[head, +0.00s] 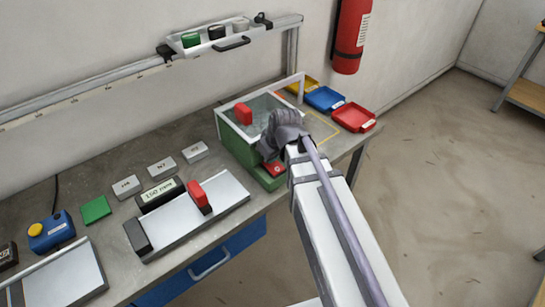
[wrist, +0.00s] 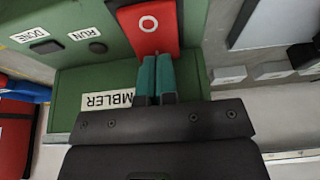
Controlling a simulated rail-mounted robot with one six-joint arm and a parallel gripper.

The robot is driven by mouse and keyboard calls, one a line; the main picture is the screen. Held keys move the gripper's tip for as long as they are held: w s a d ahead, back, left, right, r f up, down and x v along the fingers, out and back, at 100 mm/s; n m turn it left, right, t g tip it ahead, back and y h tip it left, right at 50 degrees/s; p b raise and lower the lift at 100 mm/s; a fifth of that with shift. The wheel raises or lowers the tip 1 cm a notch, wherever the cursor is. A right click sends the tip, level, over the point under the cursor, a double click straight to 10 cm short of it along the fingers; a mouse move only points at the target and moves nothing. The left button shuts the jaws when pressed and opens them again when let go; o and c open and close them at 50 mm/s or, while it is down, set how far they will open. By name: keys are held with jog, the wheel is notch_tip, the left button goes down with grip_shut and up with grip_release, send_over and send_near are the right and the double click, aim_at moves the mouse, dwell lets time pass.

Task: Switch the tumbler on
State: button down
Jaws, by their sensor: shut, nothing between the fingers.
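The tumbler (head: 238,147) is a green box with a clear-looking top section and a red handle (head: 243,113), at the right part of the bench. Its green front (wrist: 80,85) fills much of the wrist view, with a partly covered label ending "MBLER". A red rocker switch (wrist: 148,25) with a white ring mark sits on it; it also shows in the head view (head: 273,168). RUN and DONE labels stand beside two dark lamps (wrist: 47,47). My gripper (wrist: 156,60) is shut and empty, its teal fingertips at the switch's near edge. I cannot tell whether they touch it.
Yellow, blue (head: 325,98) and red (head: 353,117) trays lie right of the tumbler. A length jig with a red slider (head: 199,196) and several grey blocks lie to the left. A rail shelf (head: 215,38) with jars is on the wall, near a fire extinguisher (head: 350,35).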

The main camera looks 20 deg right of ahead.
jog(key=shift+w+f+b, duration=0.15)
jog(key=shift+f+b, duration=0.3)
jog(key=shift+f, duration=0.05)
jog(key=shift+r, duration=0.2)
jog(key=shift+s, duration=0.2)
jog(key=shift+s+d+r+p, duration=0.2)
jog(key=shift+s+d+p, duration=0.1)
jog(key=shift+s+p, duration=0.2)
